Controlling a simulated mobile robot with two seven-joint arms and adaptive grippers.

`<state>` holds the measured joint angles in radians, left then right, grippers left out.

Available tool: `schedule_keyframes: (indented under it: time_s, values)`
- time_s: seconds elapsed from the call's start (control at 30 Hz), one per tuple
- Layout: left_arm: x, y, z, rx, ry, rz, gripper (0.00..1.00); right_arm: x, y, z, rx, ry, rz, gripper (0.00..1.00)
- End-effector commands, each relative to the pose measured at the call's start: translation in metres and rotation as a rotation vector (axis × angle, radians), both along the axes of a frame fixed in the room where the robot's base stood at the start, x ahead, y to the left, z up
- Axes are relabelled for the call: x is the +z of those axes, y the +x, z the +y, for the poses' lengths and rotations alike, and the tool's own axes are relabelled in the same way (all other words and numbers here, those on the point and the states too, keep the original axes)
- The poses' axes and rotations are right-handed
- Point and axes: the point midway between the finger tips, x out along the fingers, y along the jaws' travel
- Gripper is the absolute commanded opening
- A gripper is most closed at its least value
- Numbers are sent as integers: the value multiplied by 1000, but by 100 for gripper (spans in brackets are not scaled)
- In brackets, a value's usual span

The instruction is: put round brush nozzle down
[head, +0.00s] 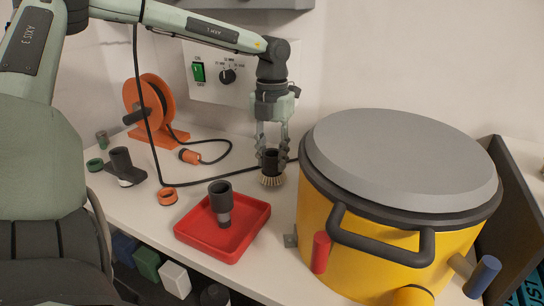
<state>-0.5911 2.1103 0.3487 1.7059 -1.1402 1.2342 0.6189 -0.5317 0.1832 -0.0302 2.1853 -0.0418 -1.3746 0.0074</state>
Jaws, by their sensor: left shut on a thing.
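My left gripper (273,147) points down over the bench between the red tray and the yellow drum. It is shut on the round brush nozzle (271,164), a dark cylinder with a ring of pale bristles at its lower end. The nozzle hangs upright with its bristles down. I cannot tell whether the bristles touch the bench. My right gripper does not show.
A red tray (255,236) holds a dark and grey tubular fitting (221,203). A large yellow drum (330,219) with a grey lid stands right of the gripper. An orange cable reel (144,103), black cable and orange ring (167,196) lie left.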

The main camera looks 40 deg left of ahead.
Motion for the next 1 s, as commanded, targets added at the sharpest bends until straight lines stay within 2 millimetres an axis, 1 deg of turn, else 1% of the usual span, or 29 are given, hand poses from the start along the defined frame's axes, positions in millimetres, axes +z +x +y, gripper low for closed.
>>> schedule_keyframes:
  time_s: [0.13, 0.17, 0.3, 0.33, 0.53, 0.7, 0.77, 0.8, 0.87, 1.0]
  values:
    - [-2, 0, 0, 0, 0, -1, 0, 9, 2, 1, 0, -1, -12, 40]
    - [-2, 0, 0, 0, 0, -1, 33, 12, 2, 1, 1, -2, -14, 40]
    - [-1, 0, 0, 0, 0, 0, 51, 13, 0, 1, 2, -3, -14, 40]
    - [-1, 0, 0, 0, 0, 0, 53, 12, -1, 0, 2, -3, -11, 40]
    - [-1, 0, 0, 0, 0, 0, 53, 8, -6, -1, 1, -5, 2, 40]
    - [2, 0, 0, 0, 0, 0, 53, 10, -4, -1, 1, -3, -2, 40]
    - [5, 0, 0, 0, 0, 1, 53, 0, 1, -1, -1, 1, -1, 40]
    - [11, 1, 0, 0, 1, -4, 53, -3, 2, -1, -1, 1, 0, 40]
    - [23, 2, 0, 0, 2, -6, 53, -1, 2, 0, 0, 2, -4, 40]
    - [56, 2, 1, 0, 2, -6, 53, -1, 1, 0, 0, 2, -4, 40]
